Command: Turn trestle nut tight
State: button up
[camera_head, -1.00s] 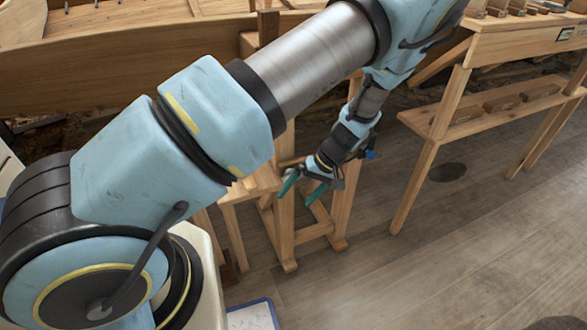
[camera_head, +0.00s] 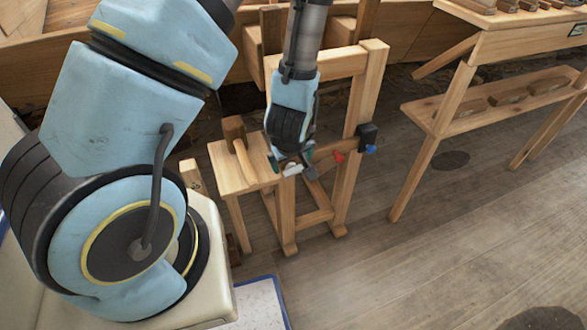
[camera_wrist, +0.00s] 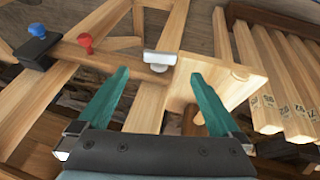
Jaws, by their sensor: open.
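The wooden trestle (camera_head: 345,190) stands on the floor in front of the hull. On its crossbar sits a pale, T-shaped nut (camera_wrist: 160,58), which also shows in the head view (camera_head: 292,169). A red knob (camera_wrist: 85,41) and a black box (camera_wrist: 36,50) with a blue knob (camera_wrist: 37,30) lie further left along the bar. My gripper (camera_wrist: 160,75) is open, its teal fingers pointing toward the nut. The nut appears between the fingertips and a little beyond them in the wrist view. I cannot tell whether either finger touches it. My wrist partly hides the crossbar in the head view.
A small wooden stand (camera_head: 228,170) with a mallet (camera_head: 238,140) on it stands left of the trestle. A workbench (camera_head: 480,45) with a lower shelf (camera_head: 440,122) is at the right. Numbered wooden strips (camera_wrist: 270,100) lie at the wrist view's right.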

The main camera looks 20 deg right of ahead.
aim_at(294, 171)
jog(key=x, duration=0.7)
jog(key=shift+w+f+p, duration=0.15)
jog(key=shift+f+p, duration=0.05)
jog(key=shift+p, duration=0.15)
jog(key=shift+c, duration=0.2)
jog(key=c, duration=1.3)
